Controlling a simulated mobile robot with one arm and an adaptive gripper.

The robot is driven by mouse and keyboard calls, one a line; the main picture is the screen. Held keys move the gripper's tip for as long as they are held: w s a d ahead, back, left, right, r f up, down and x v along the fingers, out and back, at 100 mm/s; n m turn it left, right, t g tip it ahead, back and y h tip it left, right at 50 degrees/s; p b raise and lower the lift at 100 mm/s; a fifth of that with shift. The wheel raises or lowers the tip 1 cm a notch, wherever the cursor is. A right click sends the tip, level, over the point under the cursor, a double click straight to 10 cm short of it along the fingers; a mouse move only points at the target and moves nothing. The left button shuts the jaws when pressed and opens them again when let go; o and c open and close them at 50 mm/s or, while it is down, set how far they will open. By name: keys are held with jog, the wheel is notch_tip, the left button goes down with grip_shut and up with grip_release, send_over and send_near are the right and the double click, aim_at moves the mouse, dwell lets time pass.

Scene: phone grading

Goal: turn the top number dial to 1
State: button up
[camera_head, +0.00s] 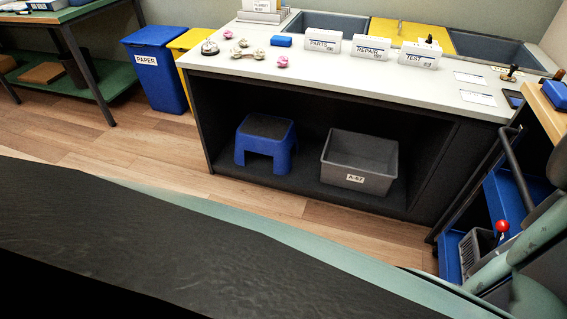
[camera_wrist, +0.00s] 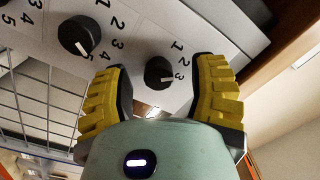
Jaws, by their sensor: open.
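In the wrist view, my gripper (camera_wrist: 160,70) is open, with one yellow ribbed finger on each side of a black round dial (camera_wrist: 158,71). The dial sits between the fingertips, and I cannot tell whether they touch it. The numbers 1, 2 and 3 show beside it; its white mark points down and right, near or just past the 3. A second black dial (camera_wrist: 77,36) is up and left, with numbers 1 to 5 and its mark towards 4 or 5. Which dial is the top one is unclear. The head view does not show the dials or my gripper.

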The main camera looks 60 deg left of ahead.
jog(key=shift+w+d, duration=0.1)
jog(key=shift+d, duration=0.05)
grip_shut()
dwell(0.5)
